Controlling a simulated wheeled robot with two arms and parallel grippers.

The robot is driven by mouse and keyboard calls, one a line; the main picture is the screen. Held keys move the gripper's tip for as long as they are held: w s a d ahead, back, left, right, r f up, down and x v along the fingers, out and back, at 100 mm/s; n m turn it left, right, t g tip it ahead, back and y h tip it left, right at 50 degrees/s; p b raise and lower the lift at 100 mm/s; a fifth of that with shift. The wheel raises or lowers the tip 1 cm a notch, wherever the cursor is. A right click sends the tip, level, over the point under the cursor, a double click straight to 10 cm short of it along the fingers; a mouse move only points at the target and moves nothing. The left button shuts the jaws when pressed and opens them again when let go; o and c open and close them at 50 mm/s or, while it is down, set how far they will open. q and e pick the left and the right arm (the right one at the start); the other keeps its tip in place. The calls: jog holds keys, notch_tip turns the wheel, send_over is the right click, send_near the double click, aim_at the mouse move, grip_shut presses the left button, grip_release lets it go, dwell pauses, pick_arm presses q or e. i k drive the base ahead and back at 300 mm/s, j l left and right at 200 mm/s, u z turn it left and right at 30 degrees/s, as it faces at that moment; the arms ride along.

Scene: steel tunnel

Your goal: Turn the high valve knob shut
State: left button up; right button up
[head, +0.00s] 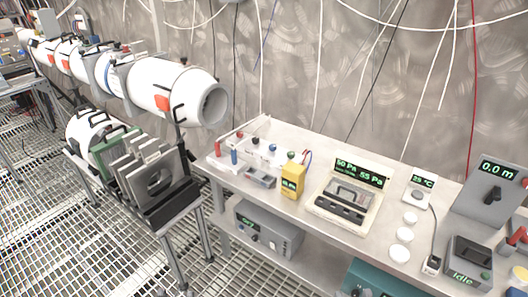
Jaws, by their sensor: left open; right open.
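I cannot tell for sure which part is the high valve knob. A small rig on the bench carries a dark-topped knob (254,138), a blue-topped knob (272,148) and a green-topped knob (291,156). A grey panel (488,190) reading "0.0 m" at the far right has a black handle (493,195). Small dark fittings also sit on top of the white tube (150,85) at upper left. Neither gripper shows in the head view.
The white bench (330,150) holds a yellow meter (292,181), a gauge box with green digits (345,200), white discs (404,234) and an "Idle" box (469,262). A cart with upright plates (150,180) stands left. Cables hang along the back wall. Grated floor shows at lower left.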

aim_at(239, 134)
jog(key=i+j, duration=0.3)
jog(key=j, duration=0.15)
jog(key=i+j, duration=0.3)
jog(key=j, duration=0.2)
jog(key=i+j, duration=0.25)
jog(key=j, duration=0.2)
